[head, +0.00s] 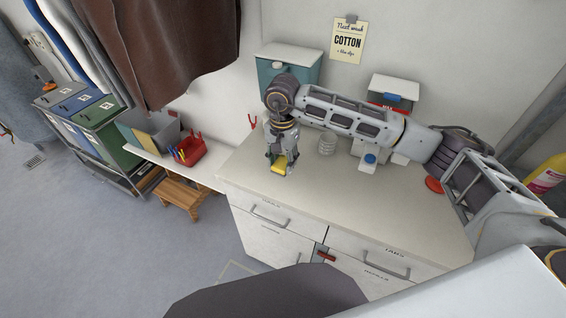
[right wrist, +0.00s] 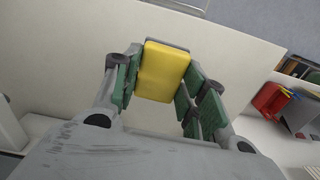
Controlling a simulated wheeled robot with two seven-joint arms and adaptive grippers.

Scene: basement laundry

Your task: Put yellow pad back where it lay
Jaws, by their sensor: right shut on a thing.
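The yellow pad (head: 279,168) is between the fingers of my right gripper (head: 281,160), over the left part of the pale countertop (head: 340,190). In the right wrist view the yellow pad (right wrist: 163,70) lies between the green-lined fingers of the right gripper (right wrist: 160,80), which is shut on it. Whether the pad touches the counter or hangs just above it I cannot tell. My left gripper is not in view.
A teal box (head: 290,66) stands behind my right wrist. A red bin (head: 190,151) sits on the lower shelf leftward. The front counter is clear.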

